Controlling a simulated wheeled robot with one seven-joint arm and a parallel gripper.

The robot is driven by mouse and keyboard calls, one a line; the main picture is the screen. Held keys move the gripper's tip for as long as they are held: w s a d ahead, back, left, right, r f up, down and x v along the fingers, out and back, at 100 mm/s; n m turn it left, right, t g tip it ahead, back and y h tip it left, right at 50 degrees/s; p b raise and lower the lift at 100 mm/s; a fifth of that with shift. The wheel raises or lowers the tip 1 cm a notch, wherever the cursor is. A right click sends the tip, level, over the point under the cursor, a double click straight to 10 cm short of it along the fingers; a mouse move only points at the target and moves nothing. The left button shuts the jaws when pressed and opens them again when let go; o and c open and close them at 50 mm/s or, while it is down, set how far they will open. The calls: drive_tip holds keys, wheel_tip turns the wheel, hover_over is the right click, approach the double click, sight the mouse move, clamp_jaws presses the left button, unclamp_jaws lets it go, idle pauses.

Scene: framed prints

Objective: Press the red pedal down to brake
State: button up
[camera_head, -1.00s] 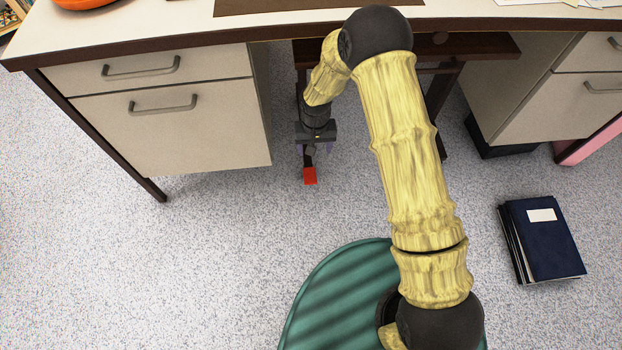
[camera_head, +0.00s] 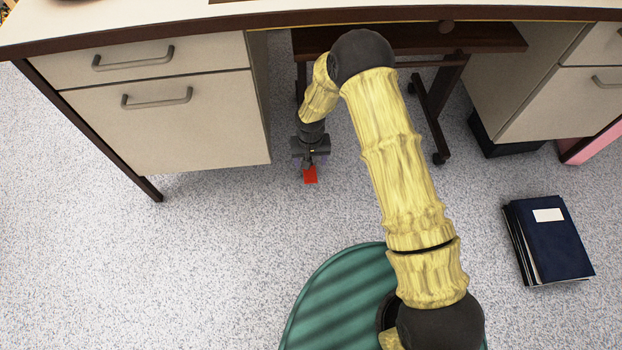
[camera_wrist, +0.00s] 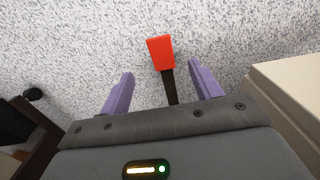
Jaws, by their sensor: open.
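The red pedal (camera_head: 310,175) is a small red pad low over the speckled floor, below the front of the desk. In the wrist view the red pad (camera_wrist: 160,52) sits at the end of a dark arm (camera_wrist: 170,88), whose base is hidden behind my gripper body. My gripper (camera_head: 309,163) is right above and behind the pedal in the head view. In the wrist view my gripper (camera_wrist: 158,82) has its two purple fingers apart, one on each side of the dark arm. The red pad lies beyond the fingertips. I cannot tell whether anything touches.
A desk (camera_head: 200,30) spans the top, with a drawer cabinet (camera_head: 170,125) left of my gripper and another cabinet (camera_head: 560,100) at right. A dark wheeled stand (camera_head: 432,120) is under the desk. Dark blue books (camera_head: 550,240) lie on the floor at right. The floor in front is clear.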

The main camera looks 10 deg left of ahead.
sight(310, 178)
wheel_tip(310, 178, down, 11)
drive_tip(key=b, duration=0.5)
drive_tip(key=shift+r, duration=0.2)
